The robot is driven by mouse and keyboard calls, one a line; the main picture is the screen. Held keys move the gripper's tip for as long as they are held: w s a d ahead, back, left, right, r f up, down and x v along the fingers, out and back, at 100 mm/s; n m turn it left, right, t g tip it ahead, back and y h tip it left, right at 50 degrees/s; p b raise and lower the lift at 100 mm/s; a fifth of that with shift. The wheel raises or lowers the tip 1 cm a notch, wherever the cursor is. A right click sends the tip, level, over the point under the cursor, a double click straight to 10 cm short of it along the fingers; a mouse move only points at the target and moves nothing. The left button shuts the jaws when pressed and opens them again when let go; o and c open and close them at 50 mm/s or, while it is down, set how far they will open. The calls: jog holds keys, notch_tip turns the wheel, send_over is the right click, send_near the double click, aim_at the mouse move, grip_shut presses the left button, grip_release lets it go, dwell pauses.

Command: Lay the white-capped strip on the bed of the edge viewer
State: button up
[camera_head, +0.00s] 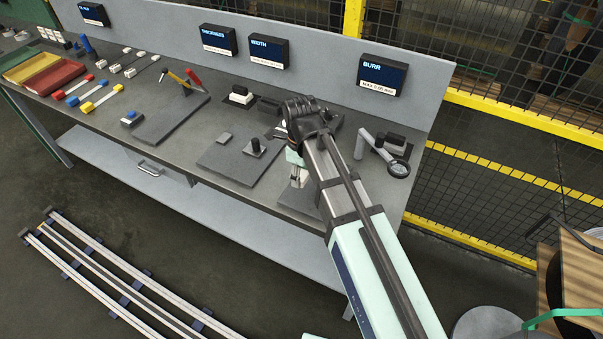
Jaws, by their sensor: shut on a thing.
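My gripper (298,180) hangs low over the right half of the bench, mostly hidden behind my arm. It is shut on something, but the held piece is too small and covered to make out. The edge viewer (362,145) stands to its right below the BURR display, with a pale post and a round magnifier (398,168). Its bed is partly hidden and hard to tell apart. Thin strips with white caps (115,68) lie at the bench's left; whether one is in my gripper cannot be told.
Red (57,95), blue (72,100) and yellow-capped strips (87,107) lie at the left near coloured trays (52,78). Gauges on dark plates (172,120) fill the middle. A grey back panel (330,50) with displays and a mesh fence (500,165) stand behind.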

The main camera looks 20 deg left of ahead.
aim_at(300, 198)
jog(key=shift+a, duration=0.2)
dwell(0.4)
jog(key=shift+d+f+b, duration=0.1)
jog(key=shift+f+b, duration=1.4)
jog(key=shift+f, duration=2.55)
jog(key=shift+f, duration=0.25)
jog(key=o, duration=1.3)
